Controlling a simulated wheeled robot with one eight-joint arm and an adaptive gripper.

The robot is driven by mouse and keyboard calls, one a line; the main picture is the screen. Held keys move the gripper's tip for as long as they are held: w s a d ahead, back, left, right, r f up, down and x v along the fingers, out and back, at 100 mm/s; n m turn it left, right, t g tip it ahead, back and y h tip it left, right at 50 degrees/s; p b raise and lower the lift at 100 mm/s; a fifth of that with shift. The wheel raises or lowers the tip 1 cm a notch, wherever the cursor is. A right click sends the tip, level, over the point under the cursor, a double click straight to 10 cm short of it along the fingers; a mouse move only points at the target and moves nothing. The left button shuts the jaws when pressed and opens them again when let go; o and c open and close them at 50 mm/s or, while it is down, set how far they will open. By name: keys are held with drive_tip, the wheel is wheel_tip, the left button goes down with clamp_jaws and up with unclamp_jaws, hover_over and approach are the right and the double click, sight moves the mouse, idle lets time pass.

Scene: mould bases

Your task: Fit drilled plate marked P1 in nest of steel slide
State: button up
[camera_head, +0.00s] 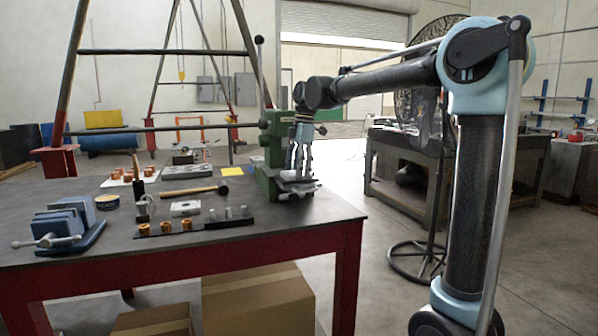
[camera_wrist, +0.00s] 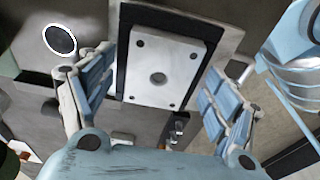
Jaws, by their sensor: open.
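A pale drilled plate (camera_wrist: 140,80), with a central hole and a smaller hole near each corner, lies within a dark rectangular frame, seemingly the nest (camera_wrist: 122,50), in the wrist view. I cannot read a P1 mark on it. My gripper (camera_wrist: 158,65) is open, its blue-padded fingers apart on the left and right of the plate; I see no clear contact. In the head view my gripper (camera_head: 302,170) points down over the steel slide (camera_head: 298,188) at the green press. The fingers partly hide the plate there. Whether it lies fully flat is unclear.
The green press (camera_head: 271,150) stands close left of my gripper. Another light plate with a hole (camera_head: 185,208) lies on the bench (camera_head: 330,208). A hammer (camera_head: 195,191), a blue vise (camera_head: 65,225) and a dark strip with copper-coloured parts (camera_head: 200,229) also lie there. The front right bench corner is clear.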

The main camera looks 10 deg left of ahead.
wheel_tip(320, 180, up, 11)
drive_tip(key=w+d, duration=0.1)
drive_tip(key=d, duration=0.1)
drive_tip(key=s+d+f+m+t, duration=0.1)
drive_tip(key=d+f+m, duration=0.2)
drive_tip(key=d, duration=0.4)
drive_tip(key=s+d+f+m, duration=0.2)
drive_tip(key=d+m, duration=0.1)
drive_tip(key=d, duration=0.4)
drive_tip(key=s+d+f+m, duration=0.6)
drive_tip(key=s+d+f, duration=0.1)
drive_tip(key=f, duration=0.3)
drive_tip(key=s+d+f+m+t+h, duration=0.1)
drive_tip(key=s+d+f+m, duration=0.5)
drive_tip(key=d+f, duration=0.3)
drive_tip(key=s+d+f+m+t, duration=0.1)
drive_tip(key=s+d+f+m, duration=0.5)
drive_tip(key=f, duration=0.7)
drive_tip(key=shift+s+d+f+h, duration=0.15)
drive_tip(key=shift+s+d+h, duration=0.15)
drive_tip(key=shift+s+d, duration=0.95)
